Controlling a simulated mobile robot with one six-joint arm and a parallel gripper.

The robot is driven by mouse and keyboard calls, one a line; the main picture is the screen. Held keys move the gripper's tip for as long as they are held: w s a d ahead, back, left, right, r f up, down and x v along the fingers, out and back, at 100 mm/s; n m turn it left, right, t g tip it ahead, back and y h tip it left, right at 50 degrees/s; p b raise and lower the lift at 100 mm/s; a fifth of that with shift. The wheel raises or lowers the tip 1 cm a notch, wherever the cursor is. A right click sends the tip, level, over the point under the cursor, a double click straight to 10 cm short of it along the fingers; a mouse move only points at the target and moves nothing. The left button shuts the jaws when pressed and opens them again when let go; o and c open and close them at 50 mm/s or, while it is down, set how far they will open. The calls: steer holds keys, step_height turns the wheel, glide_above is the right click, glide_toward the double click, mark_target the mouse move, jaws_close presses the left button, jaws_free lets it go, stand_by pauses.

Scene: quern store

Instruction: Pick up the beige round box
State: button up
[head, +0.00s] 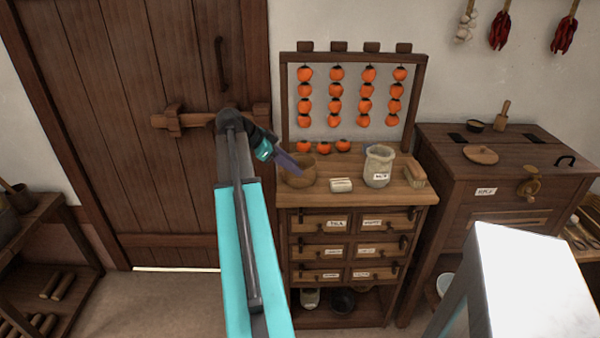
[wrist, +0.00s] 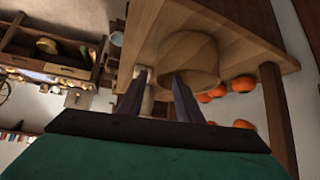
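The round wooden box (head: 297,173), tan with visible grain, stands at the left end of the wooden cabinet's top (head: 328,165). It best matches the beige round box. In the wrist view, the box (wrist: 190,58) appears large beyond my fingertips, and the right finger overlaps its lower edge. My gripper (head: 286,160) reaches in from the left, at the box's upper left in the head view. In the wrist view, my gripper (wrist: 160,76) has its two fingers apart with nothing held between them. Contact with the box cannot be told.
Right of the box are a small pale labelled block (head: 341,185), a labelled stoneware jar (head: 378,167) and a wooden piece (head: 415,177). Persimmons (head: 323,147) lie behind, below hanging strings on a wooden frame (head: 422,90). A larger chest (head: 520,165) stands right.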

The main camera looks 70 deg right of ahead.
mark_target(309, 176)
steer(key=shift+s, duration=0.1)
steer(key=shift+p+x, duration=0.85)
steer(key=shift+x, duration=1.7)
steer(key=shift+d, duration=0.1)
steer(key=shift+c, duration=0.4)
jaws_close()
